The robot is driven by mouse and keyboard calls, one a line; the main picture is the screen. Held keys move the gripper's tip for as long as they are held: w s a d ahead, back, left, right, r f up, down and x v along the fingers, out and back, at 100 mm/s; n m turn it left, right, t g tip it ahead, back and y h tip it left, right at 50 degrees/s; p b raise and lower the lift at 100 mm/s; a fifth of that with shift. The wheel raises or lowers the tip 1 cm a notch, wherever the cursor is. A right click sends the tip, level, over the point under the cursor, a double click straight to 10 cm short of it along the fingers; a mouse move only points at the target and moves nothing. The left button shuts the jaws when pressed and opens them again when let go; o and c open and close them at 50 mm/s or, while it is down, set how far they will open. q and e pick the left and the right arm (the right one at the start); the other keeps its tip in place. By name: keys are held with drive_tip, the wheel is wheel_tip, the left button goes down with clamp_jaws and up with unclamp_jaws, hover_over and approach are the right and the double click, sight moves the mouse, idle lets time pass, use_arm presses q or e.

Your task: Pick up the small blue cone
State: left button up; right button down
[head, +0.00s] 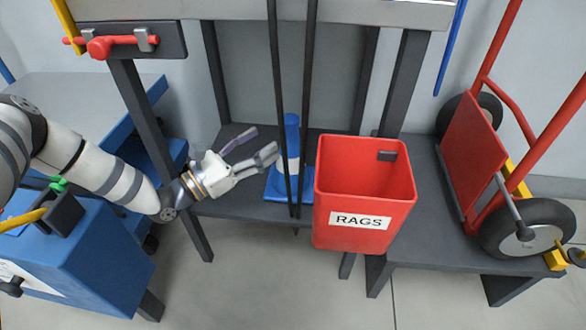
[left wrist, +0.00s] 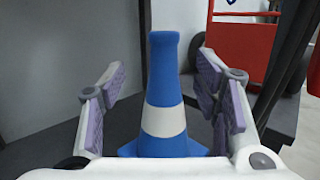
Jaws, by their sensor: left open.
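The small blue cone (head: 292,126) with a white band stands upright on its square blue base on the dark lower shelf, partly hidden behind two dark vertical bars. My left gripper (head: 262,143) is open just left of the cone. In the left wrist view the cone (left wrist: 163,85) stands upright between the two spread fingers of the left gripper (left wrist: 165,95), with a gap visible on each side. The lower part of its base is hidden by the gripper body. My right gripper is in neither view.
A red bin labelled RAGS (head: 364,185) stands close to the right of the cone. The dark bars (head: 281,60) pass in front of the cone. A red hand truck (head: 470,150) is at the right. A blue box (head: 85,250) is at the lower left.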

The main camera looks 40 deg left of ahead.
sight(284, 131)
use_arm(q)
drive_tip(key=b+x, duration=0.1)
drive_tip(key=x, duration=0.7)
drive_tip(key=shift+w+d+f+b, duration=0.1)
drive_tip(key=shift+w+d+b, duration=0.2)
drive_tip(key=shift+w+b, duration=0.1)
drive_tip(key=shift+s, duration=0.1)
clamp_jaws()
